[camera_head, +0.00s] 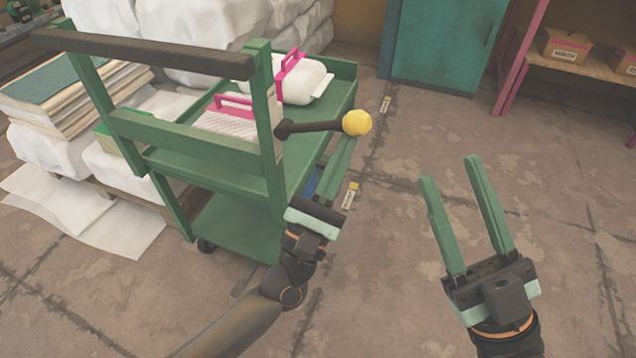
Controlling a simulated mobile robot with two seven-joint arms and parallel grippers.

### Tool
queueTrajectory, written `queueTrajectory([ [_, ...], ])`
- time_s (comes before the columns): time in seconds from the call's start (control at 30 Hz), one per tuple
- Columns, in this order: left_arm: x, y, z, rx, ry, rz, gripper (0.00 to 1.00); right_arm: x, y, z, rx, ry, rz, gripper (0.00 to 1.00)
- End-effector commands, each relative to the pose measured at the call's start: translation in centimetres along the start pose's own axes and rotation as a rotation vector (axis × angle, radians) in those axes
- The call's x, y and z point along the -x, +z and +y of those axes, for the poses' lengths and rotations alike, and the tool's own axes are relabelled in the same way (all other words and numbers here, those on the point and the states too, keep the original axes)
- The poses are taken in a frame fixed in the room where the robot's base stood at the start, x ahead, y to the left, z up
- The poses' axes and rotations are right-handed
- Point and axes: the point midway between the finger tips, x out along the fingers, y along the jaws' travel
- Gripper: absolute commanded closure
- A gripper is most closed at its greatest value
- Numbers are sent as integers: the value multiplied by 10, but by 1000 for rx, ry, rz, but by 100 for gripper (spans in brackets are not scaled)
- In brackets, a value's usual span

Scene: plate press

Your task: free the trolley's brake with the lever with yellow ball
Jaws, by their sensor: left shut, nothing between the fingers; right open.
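The green trolley (205,150) with a dark push bar stands left of centre. The brake lever (315,126) is a dark rod on the trolley's near right post, sticking out to the right almost level. Its yellow ball (357,123) is at the free end. My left gripper (346,145) is shut and empty, its green fingers pointing up just below the ball in the picture. I cannot tell whether they touch it. My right gripper (450,169) is open and empty over bare floor to the right. The brake itself cannot be made out.
White packages with pink handles (300,80) lie on the trolley. Wrapped stacks (60,150) stand close on its left. A teal cabinet (440,45) and a shelf with boxes (566,45) are at the back right. The floor right of the trolley is mostly clear.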

Motion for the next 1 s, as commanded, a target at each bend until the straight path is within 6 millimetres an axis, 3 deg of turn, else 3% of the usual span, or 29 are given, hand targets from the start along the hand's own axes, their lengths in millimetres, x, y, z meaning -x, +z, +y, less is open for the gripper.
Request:
queueTrajectory([
  [0.3, -9, 13, 5, 50, 36, 0, 100, -3, -3, 1, -3, 0, 1, 55],
  [1.0, -13, 19, 8, 48, 37, -6, 100, -3, -4, 2, -3, -1, 4, 55],
])
